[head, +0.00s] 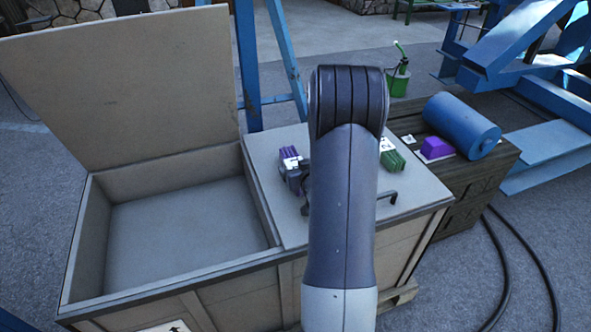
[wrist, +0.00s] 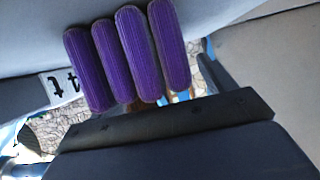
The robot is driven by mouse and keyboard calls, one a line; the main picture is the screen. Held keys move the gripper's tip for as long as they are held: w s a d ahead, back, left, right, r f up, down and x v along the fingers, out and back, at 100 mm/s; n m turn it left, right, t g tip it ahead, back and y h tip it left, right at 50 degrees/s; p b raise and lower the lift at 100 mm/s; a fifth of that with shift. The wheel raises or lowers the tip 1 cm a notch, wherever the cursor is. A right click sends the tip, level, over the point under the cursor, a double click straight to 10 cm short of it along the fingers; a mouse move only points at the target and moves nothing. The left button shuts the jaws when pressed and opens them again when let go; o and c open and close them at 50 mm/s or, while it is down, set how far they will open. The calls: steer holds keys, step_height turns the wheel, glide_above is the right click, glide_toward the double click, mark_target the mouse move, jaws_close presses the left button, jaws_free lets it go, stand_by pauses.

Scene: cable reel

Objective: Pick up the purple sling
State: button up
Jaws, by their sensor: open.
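The purple sling (head: 289,156) lies folded on the closed right part of the pale crate, with a white tag on it. In the wrist view the purple sling (wrist: 128,55) fills the upper middle as several ribbed loops side by side, its white tag (wrist: 62,88) at left. My gripper (wrist: 165,120) shows as a dark bar just below the loops, very close to them. It is open. In the head view my arm hides most of the gripper, so I cannot tell whether it touches the sling.
A green sling (head: 391,158) lies right of my arm on the same crate top. The open crate bin (head: 180,232) at left is empty, its lid (head: 120,88) raised. A dark crate (head: 478,185) at right holds a purple block (head: 437,148) and a blue cylinder (head: 462,125).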

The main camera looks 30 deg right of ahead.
steer(key=shift+c, duration=0.4)
steer(key=c, duration=1.2)
